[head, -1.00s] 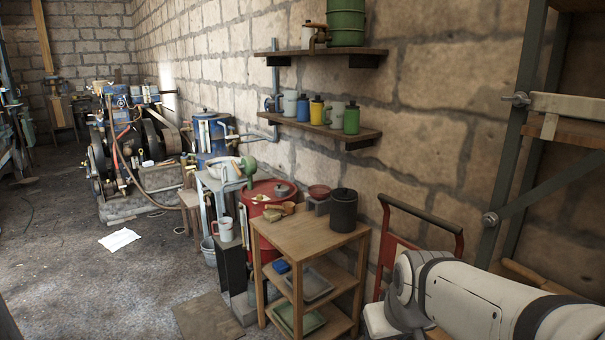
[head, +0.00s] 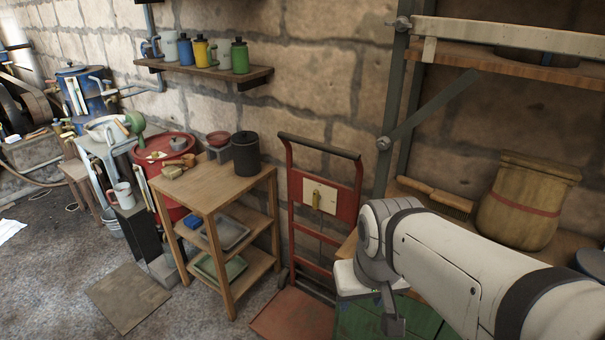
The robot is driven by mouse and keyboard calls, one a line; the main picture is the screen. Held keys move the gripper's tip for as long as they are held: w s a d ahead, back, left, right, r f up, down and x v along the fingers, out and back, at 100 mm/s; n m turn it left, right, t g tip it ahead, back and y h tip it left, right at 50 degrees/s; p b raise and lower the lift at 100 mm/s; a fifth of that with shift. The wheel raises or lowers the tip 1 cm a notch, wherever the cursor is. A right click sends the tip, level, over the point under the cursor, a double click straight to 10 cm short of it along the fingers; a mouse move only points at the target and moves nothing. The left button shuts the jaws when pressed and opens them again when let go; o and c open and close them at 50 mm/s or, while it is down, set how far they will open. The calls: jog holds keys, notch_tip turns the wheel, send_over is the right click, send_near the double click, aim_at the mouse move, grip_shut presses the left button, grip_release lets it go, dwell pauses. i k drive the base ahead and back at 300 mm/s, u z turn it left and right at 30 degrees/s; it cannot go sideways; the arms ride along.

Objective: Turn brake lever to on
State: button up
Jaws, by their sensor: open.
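A cream panel (head: 320,197) with a small lever-like piece (head: 315,199) on it is fixed to the red hand truck by the wall, in the head view. I cannot tell whether this is the brake lever, and no on or off marking can be read. My gripper (head: 391,316) is only partly seen below my white wrist, at the bottom of the picture, right of and below the panel and apart from it. It is open, with nothing seen in it.
The red hand truck (head: 293,215) stands against the stone wall. A wooden shelf table (head: 215,188) with a black canister (head: 245,154) stands left of it. Floor at the lower left is mostly clear.

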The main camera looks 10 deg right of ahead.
aim_at(316, 198)
jog(key=z, duration=1.95)
jog(key=k, duration=1)
jog(key=u, duration=0.75)
jog(key=i, duration=1)
jog(key=u, duration=0.1)
